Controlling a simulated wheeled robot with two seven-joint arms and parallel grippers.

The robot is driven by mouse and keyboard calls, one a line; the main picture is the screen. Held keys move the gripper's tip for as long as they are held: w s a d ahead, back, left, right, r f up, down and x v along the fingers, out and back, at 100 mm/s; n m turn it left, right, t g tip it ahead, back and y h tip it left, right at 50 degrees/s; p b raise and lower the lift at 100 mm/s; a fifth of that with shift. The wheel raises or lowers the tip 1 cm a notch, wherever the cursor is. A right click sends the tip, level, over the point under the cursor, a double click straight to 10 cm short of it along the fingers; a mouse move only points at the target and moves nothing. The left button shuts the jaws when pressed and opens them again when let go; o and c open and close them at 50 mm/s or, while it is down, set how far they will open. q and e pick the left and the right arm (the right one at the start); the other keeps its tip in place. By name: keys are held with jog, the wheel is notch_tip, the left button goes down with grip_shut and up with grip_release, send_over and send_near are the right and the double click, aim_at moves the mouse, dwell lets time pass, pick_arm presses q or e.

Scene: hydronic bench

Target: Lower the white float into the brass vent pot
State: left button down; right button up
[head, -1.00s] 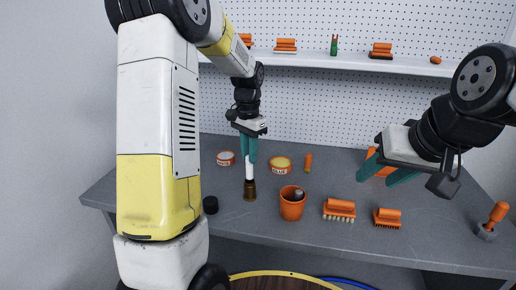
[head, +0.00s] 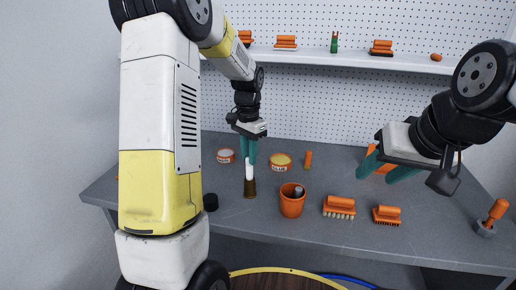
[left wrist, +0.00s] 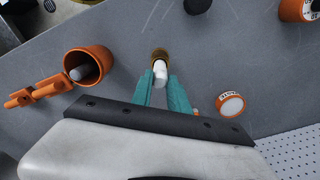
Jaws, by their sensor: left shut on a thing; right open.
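The white float (head: 249,172) is upright, held between the teal fingers of my left gripper (head: 249,161), which is shut on it. The brass vent pot (head: 250,189) stands on the bench directly below. The float's lower end meets the pot's mouth in the head view; how far it is inside cannot be told. In the left wrist view the float (left wrist: 159,70) overlaps the near part of the round brass pot (left wrist: 160,53), and the fingers (left wrist: 160,90) are on either side of it. My right gripper (head: 378,174) is open and empty above the bench's right side.
An orange cup (head: 292,206) with a grey item inside stands just right of the pot. Two tins (head: 280,162) (head: 226,156) sit behind, and a black cylinder (head: 210,202) is at left. Orange brushes (head: 340,207) lie further right. The front middle bench surface is clear.

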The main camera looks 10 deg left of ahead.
aim_at(249, 170)
pick_arm(q)
jog(key=shift+f, duration=2.9)
jog(key=shift+f, duration=0.15)
jog(key=c, duration=1.2)
grip_release()
notch_tip(249, 170, up, 7)
jog(key=shift+f, duration=0.1)
jog(key=shift+s+r, duration=0.15)
jog(key=shift+r, duration=0.55)
jog(key=s+r+n+t+h, duration=0.1)
jog(key=s+r+n+t, duration=0.2)
jog(key=s+r, duration=0.7)
jog(key=s+n+t, duration=0.1)
jog(key=s, duration=0.3)
jog(key=s+d+r+n+t, duration=0.1)
jog(key=s, duration=0.4)
jog(key=s+d+r+n+t+h, duration=0.1)
jog(key=s, duration=0.4)
jog(key=shift+d+r, duration=0.1)
jog(key=shift+r, duration=0.15)
